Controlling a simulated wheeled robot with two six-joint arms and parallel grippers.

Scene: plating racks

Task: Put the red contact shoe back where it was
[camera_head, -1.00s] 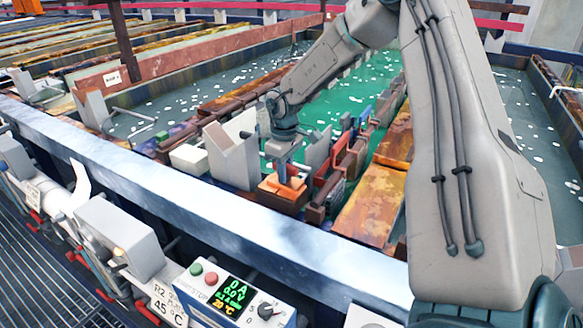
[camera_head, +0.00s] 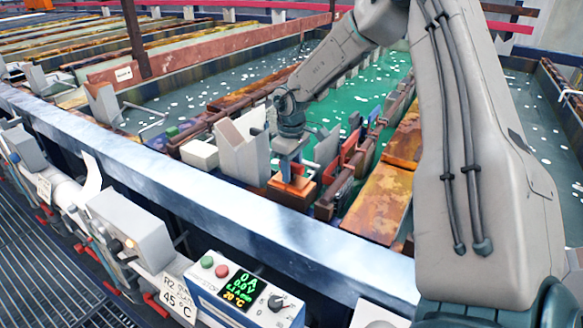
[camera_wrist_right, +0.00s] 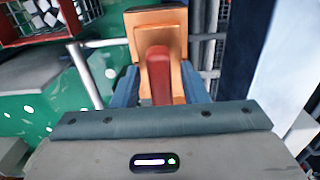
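The red contact shoe (camera_wrist_right: 160,75) shows in the right wrist view as a red upright piece against an orange, copper-coloured body (camera_wrist_right: 160,48). My right gripper (camera_wrist_right: 161,92) has its two blue-grey fingers on either side of it, seemingly against the orange sides. In the head view the right gripper (camera_head: 290,168) points down at the tank's near rim. The orange-red shoe (camera_head: 294,184) is at its fingertips, on or just above a brown block (camera_head: 290,198). Whether the shoe touches the block is hard to tell. My left gripper is out of view.
A pale grey V-shaped saddle (camera_head: 243,150) stands left of the gripper. Red and blue pieces (camera_head: 350,145) on a brown bar stand close to its right. The steel tank rim (camera_head: 215,200) runs in front, with a control box (camera_head: 245,290) below. Green liquid (camera_head: 340,105) lies behind.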

